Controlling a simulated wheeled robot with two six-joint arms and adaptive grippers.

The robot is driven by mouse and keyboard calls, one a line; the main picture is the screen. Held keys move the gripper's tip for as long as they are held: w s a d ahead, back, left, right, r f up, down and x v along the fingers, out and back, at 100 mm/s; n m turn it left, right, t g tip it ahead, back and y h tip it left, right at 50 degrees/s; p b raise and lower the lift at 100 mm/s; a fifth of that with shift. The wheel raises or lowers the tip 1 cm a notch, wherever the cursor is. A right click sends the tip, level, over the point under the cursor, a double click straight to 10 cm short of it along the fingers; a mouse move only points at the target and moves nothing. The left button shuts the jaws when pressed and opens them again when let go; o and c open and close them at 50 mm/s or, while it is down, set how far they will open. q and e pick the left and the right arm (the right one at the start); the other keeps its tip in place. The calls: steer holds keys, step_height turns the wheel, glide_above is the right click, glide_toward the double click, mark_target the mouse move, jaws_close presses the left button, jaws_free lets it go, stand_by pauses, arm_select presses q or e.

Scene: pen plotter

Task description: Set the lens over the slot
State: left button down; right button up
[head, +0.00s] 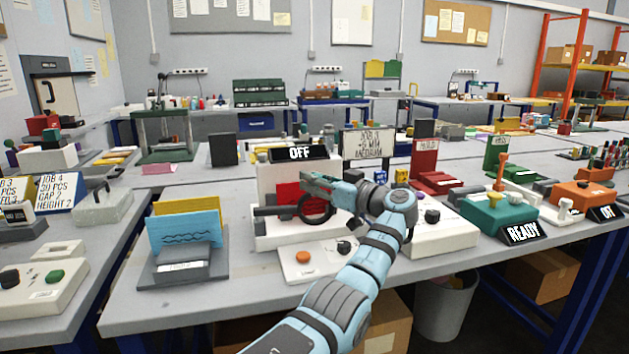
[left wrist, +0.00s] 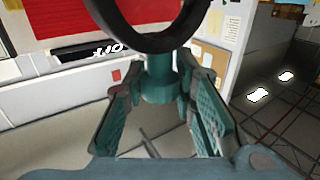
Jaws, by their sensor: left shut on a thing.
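The lens is a black ring (head: 316,209) in front of the white machine's red panel (head: 289,195). In the left wrist view the ring (left wrist: 163,43) fills the top middle, with a teal stem below it between my fingers. My left gripper (head: 322,184) is shut on that stem and holds the lens in the air. The white machine (head: 275,178) has an OFF display (head: 299,153) on top and a dark bar across its front. I cannot make out the slot; the ring and my arm cover part of the machine's front. My right gripper is not in view.
A white control box (head: 312,262) with an orange button stands before the machine. A grey holder (head: 183,268) with yellow and blue cards stands left. A teal READY machine (head: 492,212) and an orange machine (head: 583,195) stand right. Bare tabletop lies at the front left.

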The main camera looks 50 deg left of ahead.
arm_select(q)
steer(key=shift+f, duration=0.1)
steer(key=c, duration=1.3)
jaws_free()
step_height(320, 180, up, 10)
steer(key=shift+r, duration=0.1)
steer(key=shift+c, duration=0.3)
